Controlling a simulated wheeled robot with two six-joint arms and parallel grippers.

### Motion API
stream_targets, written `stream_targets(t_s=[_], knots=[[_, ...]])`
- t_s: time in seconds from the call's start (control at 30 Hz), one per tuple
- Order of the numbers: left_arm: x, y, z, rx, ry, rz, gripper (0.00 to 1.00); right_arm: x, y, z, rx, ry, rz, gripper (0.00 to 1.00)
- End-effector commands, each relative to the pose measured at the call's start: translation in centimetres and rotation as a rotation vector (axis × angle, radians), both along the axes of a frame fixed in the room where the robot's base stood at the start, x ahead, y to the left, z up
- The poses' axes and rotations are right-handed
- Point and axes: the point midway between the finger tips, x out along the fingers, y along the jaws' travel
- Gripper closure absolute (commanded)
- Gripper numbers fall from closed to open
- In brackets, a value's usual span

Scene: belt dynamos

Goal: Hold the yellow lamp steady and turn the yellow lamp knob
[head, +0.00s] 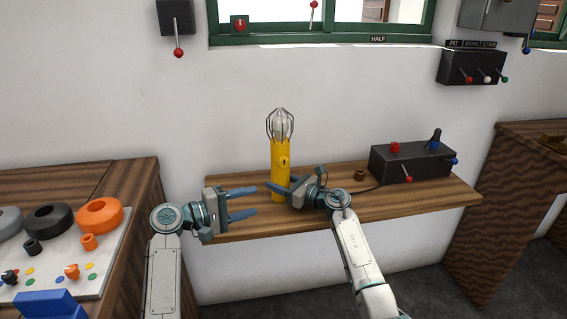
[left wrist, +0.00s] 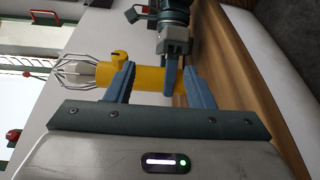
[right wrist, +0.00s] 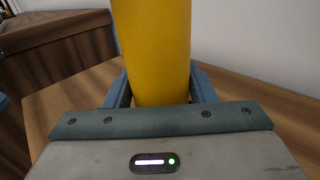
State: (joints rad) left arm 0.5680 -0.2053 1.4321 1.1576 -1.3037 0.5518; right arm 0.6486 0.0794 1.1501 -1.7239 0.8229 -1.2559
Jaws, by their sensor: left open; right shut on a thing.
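The yellow lamp (head: 281,160) stands upright on the wooden shelf, with a wire cage over its bulb. My right gripper (head: 281,190) is shut on the lower part of its body; the yellow body also shows between the fingers in the right wrist view (right wrist: 152,50). The yellow lamp knob (left wrist: 118,56) sticks out from the side of the body in the left wrist view, just below the cage. My left gripper (head: 256,200) is open to the left of the lamp, fingers pointing at it. In the left wrist view the lamp lies beyond its fingers (left wrist: 160,85).
A bench (head: 125,180) with orange and grey rings (head: 100,215) stands at the left.

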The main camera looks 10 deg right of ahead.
Motion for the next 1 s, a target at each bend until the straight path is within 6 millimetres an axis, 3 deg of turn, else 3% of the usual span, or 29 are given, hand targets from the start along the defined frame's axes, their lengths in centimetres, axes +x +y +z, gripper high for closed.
stream_targets(t_s=[0.03, 0.1, 0.27, 0.43, 0.8, 1.0], knots=[[1.1, -0.1, 1.8, -0.015, -0.028, 0.016, 0.52, 0.0, 0.0, 0.0, 0.000, 0.000, 0.000, 0.92], [2.3, -0.2, 3.6, -0.032, -0.058, 0.036, 0.52, 0.0, 0.0, 0.0, 0.000, 0.000, 0.000, 0.92], [3.7, -0.4, 5.6, -0.053, -0.095, 0.063, 0.52, 0.0, 0.0, 0.0, 0.000, 0.000, 0.000, 0.92], [4.5, -2.0, 5.8, -0.057, -0.099, 0.066, 0.52, 0.0, 0.0, 0.0, 0.000, 0.000, 0.000, 0.92], [7.0, -8.8, 5.7, -0.055, -0.098, 0.064, 0.52, 0.0, 0.0, 0.0, 0.000, 0.000, 0.000, 0.92], [7.9, -10.9, 5.7, -0.055, -0.099, 0.066, 0.52, 0.0, 0.0, 0.0, 0.000, 0.000, 0.000, 0.92]])
